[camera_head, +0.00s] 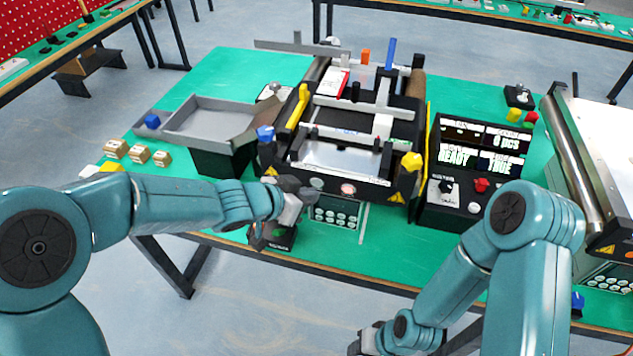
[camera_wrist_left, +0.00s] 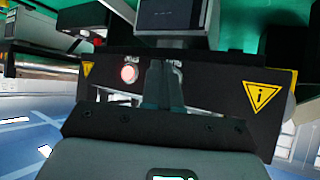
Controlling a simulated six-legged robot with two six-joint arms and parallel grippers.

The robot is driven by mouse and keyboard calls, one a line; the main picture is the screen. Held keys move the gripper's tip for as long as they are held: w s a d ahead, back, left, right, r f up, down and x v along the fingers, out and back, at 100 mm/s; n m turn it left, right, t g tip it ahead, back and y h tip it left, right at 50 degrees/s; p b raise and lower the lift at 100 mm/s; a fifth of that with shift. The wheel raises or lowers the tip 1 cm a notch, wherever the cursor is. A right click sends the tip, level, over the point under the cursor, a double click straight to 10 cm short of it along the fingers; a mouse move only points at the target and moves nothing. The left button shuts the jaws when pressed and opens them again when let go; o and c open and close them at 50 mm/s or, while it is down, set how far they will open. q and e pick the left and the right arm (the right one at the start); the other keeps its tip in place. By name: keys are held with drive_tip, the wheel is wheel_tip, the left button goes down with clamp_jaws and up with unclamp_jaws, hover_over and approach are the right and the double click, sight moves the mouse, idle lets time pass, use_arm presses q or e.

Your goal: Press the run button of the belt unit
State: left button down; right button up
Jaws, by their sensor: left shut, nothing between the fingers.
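The belt unit (camera_head: 385,178) stands in the middle of the green table. Its front panel carries a pale greenish button (camera_head: 316,183) and a pinkish-red button (camera_head: 348,189) to its right. My left gripper (camera_head: 308,192) is shut and empty, close in front of the panel by the pale button. In the left wrist view, which looks upside down, the shut fingers (camera_wrist_left: 163,82) point at the panel, beside the lit red button (camera_wrist_left: 130,73). They hide what lies behind their tips; I cannot tell whether they touch it. My right gripper (camera_head: 366,342) is low at the bottom edge, partly visible.
A grey tray (camera_head: 212,103) and several small boxes (camera_head: 138,153) are on the left. A control box with a screen (camera_head: 480,140) and red knob (camera_head: 481,185) stands to the right. Another conveyor (camera_head: 610,165) is far right.

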idle(0.7)
use_arm(q)
drive_tip(key=shift+w+d+p, duration=0.15)
drive_tip(key=shift+w+p, duration=0.25)
drive_tip(key=shift+p, duration=0.05)
